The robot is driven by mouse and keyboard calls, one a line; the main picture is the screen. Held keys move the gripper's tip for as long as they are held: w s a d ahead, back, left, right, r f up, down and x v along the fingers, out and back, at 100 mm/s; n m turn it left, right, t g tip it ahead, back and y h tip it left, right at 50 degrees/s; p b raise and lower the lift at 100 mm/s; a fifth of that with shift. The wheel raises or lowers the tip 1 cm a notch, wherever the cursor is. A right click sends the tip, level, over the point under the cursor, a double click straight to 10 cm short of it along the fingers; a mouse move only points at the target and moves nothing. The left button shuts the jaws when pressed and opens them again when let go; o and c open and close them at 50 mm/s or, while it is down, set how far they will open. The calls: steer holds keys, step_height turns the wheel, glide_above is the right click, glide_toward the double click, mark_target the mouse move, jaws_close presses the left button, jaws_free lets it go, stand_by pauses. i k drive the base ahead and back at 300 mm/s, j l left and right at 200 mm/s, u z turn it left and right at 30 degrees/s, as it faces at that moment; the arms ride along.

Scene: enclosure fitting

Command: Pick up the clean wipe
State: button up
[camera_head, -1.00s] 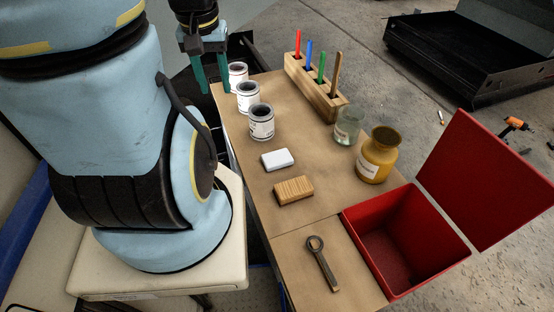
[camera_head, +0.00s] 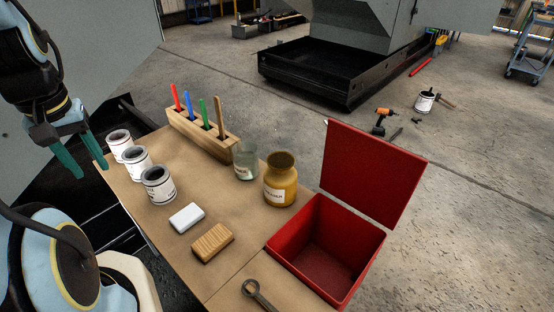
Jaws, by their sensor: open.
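A small white rounded pad (camera_head: 187,217) lies flat on the brown table, and it is the only thing here that looks like a clean wipe. Whether it is cloth cannot be told. Nothing covers it. My gripper (camera_head: 90,171) has teal fingers pointing down, spread apart and empty. It hangs at the upper left, beside the far-left can in the picture and well away from the white pad.
Three cans (camera_head: 158,184) stand between my gripper and the pad. A wooden block (camera_head: 212,243) lies just in front of the pad. A pen rack (camera_head: 201,137), glass jar (camera_head: 245,160), yellow jar (camera_head: 280,182), wrench (camera_head: 256,294) and open red box (camera_head: 372,252) are around.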

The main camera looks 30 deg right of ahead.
mark_target(187, 217)
steer(key=i+j+z, duration=0.45)
steer(key=j, duration=0.2)
steer(key=i+j+z, duration=0.2)
steer(key=j, duration=0.2)
steer(key=j+z, duration=0.2)
steer(key=j, duration=0.2)
steer(key=i+j+z, duration=0.25)
steer(key=j, duration=0.2)
steer(key=k+l, duration=0.05)
